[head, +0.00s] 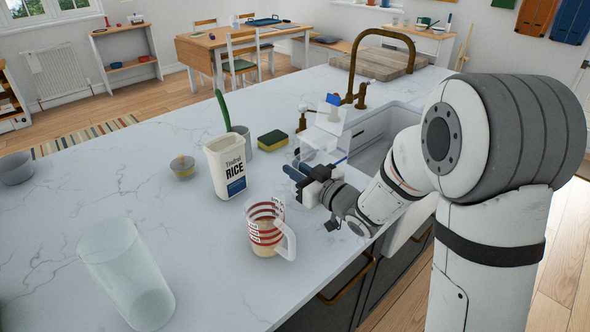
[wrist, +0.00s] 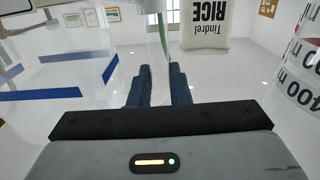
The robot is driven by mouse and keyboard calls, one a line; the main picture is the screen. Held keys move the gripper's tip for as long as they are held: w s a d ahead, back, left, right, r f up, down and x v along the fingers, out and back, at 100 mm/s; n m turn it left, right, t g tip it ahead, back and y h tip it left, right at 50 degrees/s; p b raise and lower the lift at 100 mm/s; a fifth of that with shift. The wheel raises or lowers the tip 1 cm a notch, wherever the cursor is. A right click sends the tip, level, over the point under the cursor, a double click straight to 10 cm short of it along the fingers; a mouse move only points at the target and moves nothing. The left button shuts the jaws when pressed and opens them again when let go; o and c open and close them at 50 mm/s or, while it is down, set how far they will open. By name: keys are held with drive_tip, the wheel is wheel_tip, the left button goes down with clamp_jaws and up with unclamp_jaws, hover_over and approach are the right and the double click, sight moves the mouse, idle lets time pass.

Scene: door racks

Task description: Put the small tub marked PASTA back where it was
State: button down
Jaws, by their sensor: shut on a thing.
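My gripper (head: 305,176) is low over the near right part of the worktop, beside the sink. In the wrist view its dark blue fingers (wrist: 158,85) are close together, shut on a clear tub. The clear tub (head: 313,154) shows just behind the fingers in the head view, partly hidden by them. In the wrist view clear walls of the tub (wrist: 65,75) show at the left, with blue bands in or behind them. I cannot read PASTA anywhere, and I cannot tell whether the tub touches the worktop.
A measuring jug (head: 263,230) stands close left of my gripper. A RICE container (head: 226,167), grey cup (head: 240,141), sponge (head: 272,140) and small jar (head: 182,166) stand behind. A tall glass (head: 125,275) is front left. The sink (head: 372,150) and tap (head: 360,60) are right. The left worktop is mostly clear.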

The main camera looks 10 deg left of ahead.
drive_tip(key=shift+s, duration=0.1)
drive_tip(key=shift+f+b, duration=0.15)
drive_tip(key=shift+b, duration=0.15)
drive_tip(key=c, duration=1.3)
unclamp_jaws()
drive_tip(key=shift+c, duration=0.2)
